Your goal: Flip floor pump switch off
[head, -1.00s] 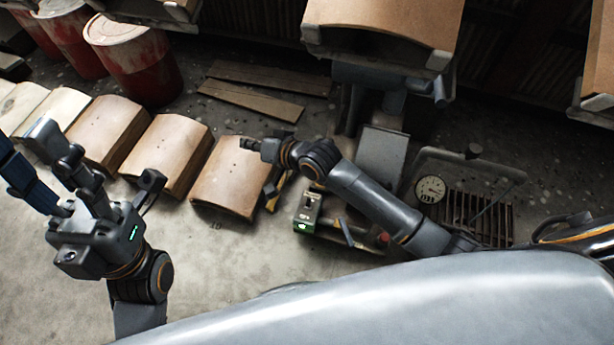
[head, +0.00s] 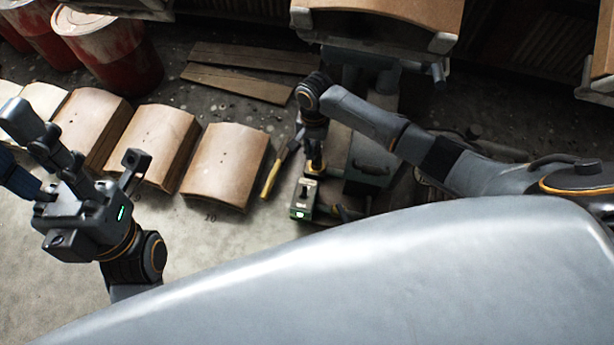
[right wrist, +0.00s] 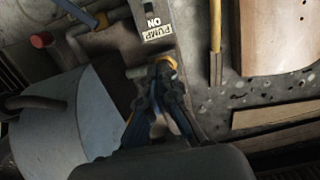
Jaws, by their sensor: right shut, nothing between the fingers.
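The floor pump switch (head: 304,192) is a small box low on the floor pump unit, with a lit green light on its near face. In the right wrist view its label (right wrist: 155,22) reads "PUMP" and "ON". The lever's exact position is too small to tell. My right gripper (head: 316,170) is shut and empty, pointing down just behind the switch box. In the right wrist view its fingertips (right wrist: 163,66) are close to the box's edge; I cannot tell if they touch. My left gripper (head: 78,160) is open and empty at the left, far from the switch.
A yellow-handled tool (head: 270,178) lies left of the switch. Loose planks (head: 240,80) and a red drum (head: 115,60) are behind.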

